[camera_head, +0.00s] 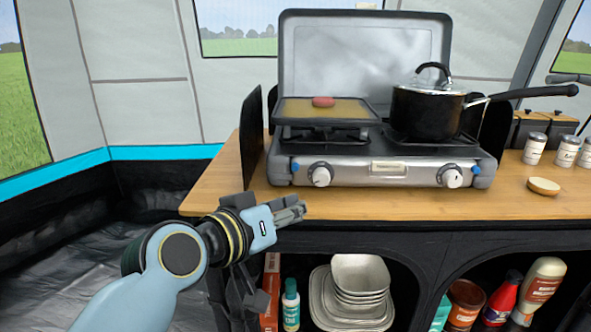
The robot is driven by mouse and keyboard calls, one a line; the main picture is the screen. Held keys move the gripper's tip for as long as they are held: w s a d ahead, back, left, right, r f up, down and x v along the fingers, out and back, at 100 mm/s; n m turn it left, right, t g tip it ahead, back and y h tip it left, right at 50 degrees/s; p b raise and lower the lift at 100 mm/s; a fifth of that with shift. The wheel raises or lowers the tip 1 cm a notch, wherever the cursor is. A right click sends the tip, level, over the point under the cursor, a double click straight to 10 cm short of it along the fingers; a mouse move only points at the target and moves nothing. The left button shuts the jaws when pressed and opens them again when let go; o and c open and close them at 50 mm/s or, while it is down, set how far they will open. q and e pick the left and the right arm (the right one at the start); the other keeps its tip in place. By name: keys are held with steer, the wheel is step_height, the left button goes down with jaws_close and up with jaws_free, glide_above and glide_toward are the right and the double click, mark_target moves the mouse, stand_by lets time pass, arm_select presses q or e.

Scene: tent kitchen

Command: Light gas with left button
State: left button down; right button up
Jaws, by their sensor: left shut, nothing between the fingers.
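A silver two-burner gas stove (340,172) stands on the wooden counter with its lid raised. Its left knob (320,174) is white and sits at the front left; the right knob (451,176) sits at the front right. A small blue button (295,167) shows left of the left knob, and another blue button (476,169) right of the right knob. My left gripper (298,212) is shut and empty, at the counter's front edge, below and slightly left of the left knob, apart from the stove. My right gripper is not in view.
A griddle pan (322,110) with a reddish piece of food (323,101) sits on the left burner. A lidded black pot (428,108) stands on the right burner, handle pointing right. Jars (534,148) stand right. A black panel (251,137) stands left.

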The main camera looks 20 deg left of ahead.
mark_target(295, 167)
arm_select(q)
steer(key=w, duration=0.2)
steer(key=w+a+b, duration=0.1)
steer(key=w, duration=0.1)
steer(key=w+a, duration=0.1)
steer(key=w, duration=0.1)
steer(key=shift+w+f+b, duration=0.1)
steer(key=shift+w+b, duration=0.15)
steer(key=shift+b, duration=0.05)
steer(key=shift+w+a, duration=0.15)
steer(key=shift+w, duration=0.6)
steer(key=shift+w, duration=0.1)
stand_by(0.5)
steer(key=shift+w+a, duration=0.15)
steer(key=shift+w, duration=0.15)
steer(key=shift+w+a, duration=0.1)
steer(key=shift+w, duration=0.3)
stand_by(0.6)
steer(key=shift+s, duration=0.15)
steer(key=shift+s+d+p, duration=0.25)
steer(key=shift+s+p, duration=0.15)
steer(key=shift+s, duration=0.3)
